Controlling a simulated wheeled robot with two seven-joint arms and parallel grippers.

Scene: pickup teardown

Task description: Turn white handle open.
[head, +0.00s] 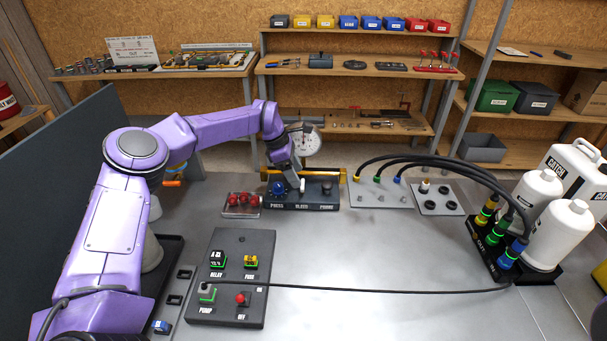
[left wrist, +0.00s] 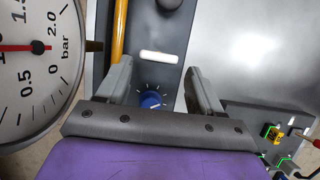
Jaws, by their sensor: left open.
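The white handle (left wrist: 158,57) is a short pale bar on the dark valve panel (head: 318,204). In the left wrist view it lies crosswise, just beyond the blue knob (left wrist: 151,100). In the head view the white handle (head: 302,186) shows small beside my gripper, above the middle label. My left gripper (head: 291,183) hangs over the left part of the panel. In the left wrist view its two fingers (left wrist: 160,82) are spread and empty, with the blue knob between them and the white handle just past the tips. I cannot tell their height over the panel. My right gripper is not in view.
A yellow pipe (left wrist: 119,32) runs along the panel's back.

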